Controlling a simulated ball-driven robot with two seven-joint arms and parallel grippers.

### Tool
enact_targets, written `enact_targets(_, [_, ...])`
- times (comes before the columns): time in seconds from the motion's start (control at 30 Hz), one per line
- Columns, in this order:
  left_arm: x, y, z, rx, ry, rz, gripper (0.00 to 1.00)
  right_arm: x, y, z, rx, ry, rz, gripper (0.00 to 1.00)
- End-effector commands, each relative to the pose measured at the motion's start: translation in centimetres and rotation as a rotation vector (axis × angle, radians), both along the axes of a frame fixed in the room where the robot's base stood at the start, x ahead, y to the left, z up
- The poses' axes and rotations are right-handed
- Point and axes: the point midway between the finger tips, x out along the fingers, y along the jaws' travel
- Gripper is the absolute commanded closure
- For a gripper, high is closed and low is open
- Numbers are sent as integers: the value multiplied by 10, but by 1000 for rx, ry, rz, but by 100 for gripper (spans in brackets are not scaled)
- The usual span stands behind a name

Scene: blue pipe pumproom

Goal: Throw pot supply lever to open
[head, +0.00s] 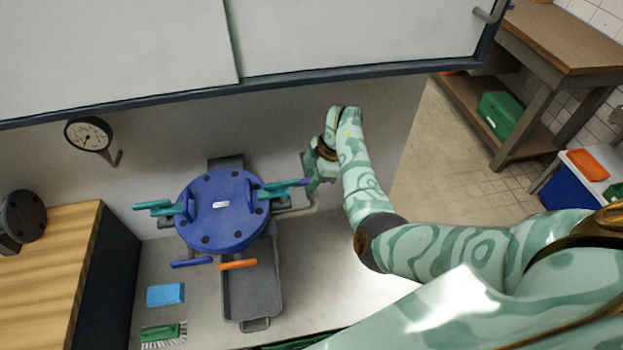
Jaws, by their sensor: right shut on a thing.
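A round blue pot body (222,210) with dark bolts sits against the wall, seen from above. A teal lever (276,189) with a purple part near its outer end sticks out from its right side, roughly level in the picture. My right gripper (308,181) is shut at the outer end of this lever; its fingers and wrist hide the tip. Another teal lever (154,207) sticks out on the left side. A blue handle (191,262) and an orange handle (238,264) show below the body. No readable label tells which is the supply lever. My left gripper is out of view.
A grey tray (237,302) lies below the pot. A blue sponge (165,294) and a green brush (160,334) lie to its left. A gauge (88,134) is on the wall. A wooden-topped cabinet (48,250) stands left; a cabinet (330,40) overhangs above.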

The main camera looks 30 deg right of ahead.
Motion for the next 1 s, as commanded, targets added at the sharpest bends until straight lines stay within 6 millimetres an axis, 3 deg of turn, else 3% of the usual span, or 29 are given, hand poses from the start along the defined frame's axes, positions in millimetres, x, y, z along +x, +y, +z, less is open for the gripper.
enact_targets(0.37, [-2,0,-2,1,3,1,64,0,0,0,2,1,149,100])
enact_targets(1.0, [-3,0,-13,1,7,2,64,1,1,0,2,0,742,100])
